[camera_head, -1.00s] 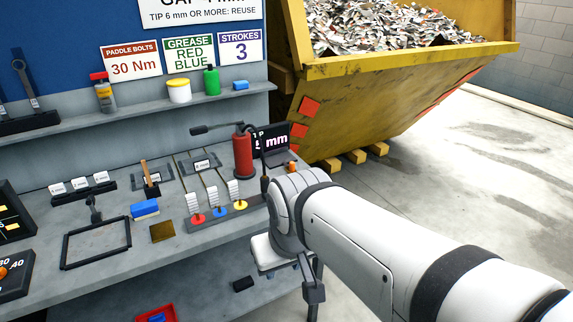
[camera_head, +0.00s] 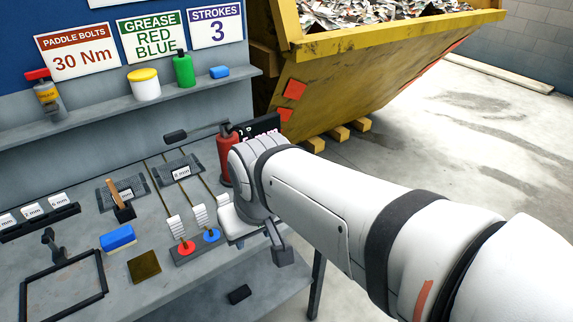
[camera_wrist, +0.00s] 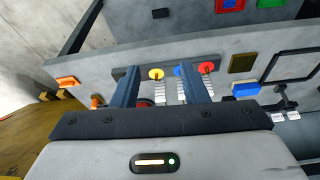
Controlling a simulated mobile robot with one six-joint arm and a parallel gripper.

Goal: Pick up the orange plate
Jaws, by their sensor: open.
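A small flat orange piece (camera_wrist: 68,81), which looks like the orange plate, lies on the grey bench top near its end in the wrist view. In the head view it does not show; my arm covers that part of the bench. My gripper (camera_wrist: 158,70) is open, with its two dark blue fingers apart and nothing held between them. The orange piece lies to the left of both fingers in the wrist view, apart from them.
A yellow knob (camera_wrist: 156,74) shows between the fingers, in a row with blue (camera_head: 211,236) and red (camera_head: 186,247) knobs. A red cylinder (camera_head: 224,165) stands behind my wrist. A blue block (camera_head: 117,238) and brass square (camera_head: 144,266) lie left. A yellow skip (camera_head: 350,75) stands beyond.

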